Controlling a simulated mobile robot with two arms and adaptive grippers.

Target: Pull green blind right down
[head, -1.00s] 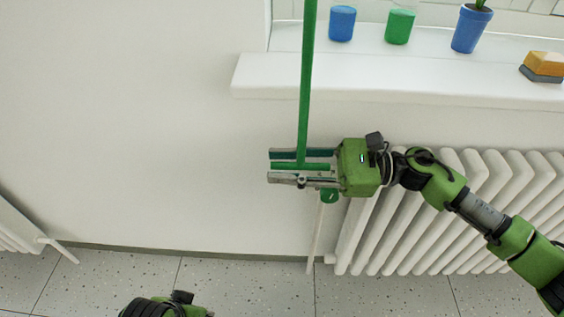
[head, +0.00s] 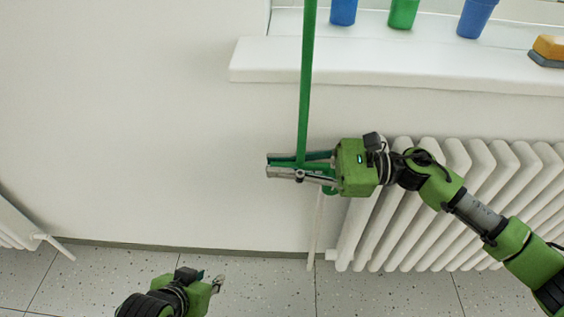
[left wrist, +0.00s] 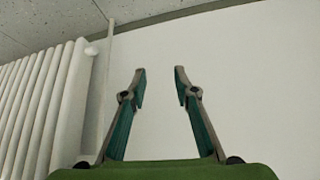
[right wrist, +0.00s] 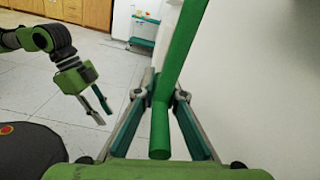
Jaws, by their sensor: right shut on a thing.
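A long green strap or rod (head: 307,70), part of the green blind's pull, hangs from the top edge of the head view. A short green crossbar lies at its lower end. My right gripper (head: 268,165) is shut on this green handle below the sill's left end. In the right wrist view the green handle (right wrist: 182,50) runs between the fingers. The blind itself is out of view. My left gripper (head: 215,283) is low at the left in the head view, apart from the strap. In the left wrist view its fingers (left wrist: 160,75) are apart and empty.
A white sill (head: 390,63) holds blue and green cups and a yellow-topped block (head: 549,47). A white radiator (head: 450,215) stands below it, behind my right arm. A thin pipe (head: 315,235) runs down beside it. The wall to the left is bare.

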